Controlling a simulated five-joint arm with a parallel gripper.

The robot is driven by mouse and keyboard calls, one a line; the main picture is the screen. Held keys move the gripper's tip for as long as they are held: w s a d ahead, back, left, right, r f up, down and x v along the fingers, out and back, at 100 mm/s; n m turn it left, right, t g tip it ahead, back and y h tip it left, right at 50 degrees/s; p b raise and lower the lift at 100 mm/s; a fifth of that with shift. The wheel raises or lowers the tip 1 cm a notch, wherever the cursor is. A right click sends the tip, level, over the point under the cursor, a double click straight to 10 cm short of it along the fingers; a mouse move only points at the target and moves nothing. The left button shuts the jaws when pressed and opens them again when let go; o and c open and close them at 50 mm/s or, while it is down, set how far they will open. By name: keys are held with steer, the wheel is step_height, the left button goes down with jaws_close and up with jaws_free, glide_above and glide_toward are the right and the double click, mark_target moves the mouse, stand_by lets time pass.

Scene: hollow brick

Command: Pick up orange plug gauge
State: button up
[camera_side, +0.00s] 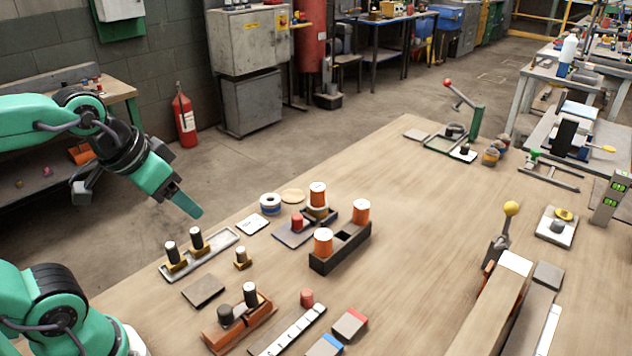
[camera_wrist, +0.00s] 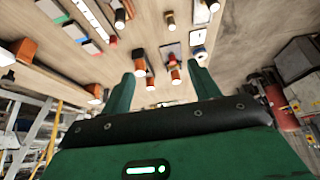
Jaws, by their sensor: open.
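Three orange cylinders with pale tops, which look like plug gauges, show in the side view. One (camera_side: 323,241) and another (camera_side: 361,211) stand upright at the two ends of a dark hollow brick (camera_side: 338,253), with an open hole between them. A third (camera_side: 318,195) stands on a brass-coloured base just behind. My gripper (camera_side: 187,205) is open and empty, above and left of them, apart from everything. In the wrist view its green fingers (camera_wrist: 166,62) are spread, with small orange and white pieces far off between them; I cannot tell which is which.
An orange-brown holder (camera_side: 240,322) and a long pale strip (camera_side: 290,330) lie in front. A tape roll (camera_side: 270,203) lies behind.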

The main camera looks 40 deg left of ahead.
steer(key=w+r+g, duration=0.2)
steer(key=w+r, duration=0.2)
steer(key=w, duration=0.7)
steer(key=m+g, duration=0.2)
steer(key=g, duration=0.2)
glide_above(318, 187)
step_height(318, 187, down, 15)
steer(key=shift+f, duration=0.15)
steer(key=shift+w+f, duration=0.15)
steer(key=shift+f, duration=0.15)
steer(key=shift+f, duration=0.1)
steer(key=shift+f, duration=1.2)
steer(key=shift+f, duration=0.1)
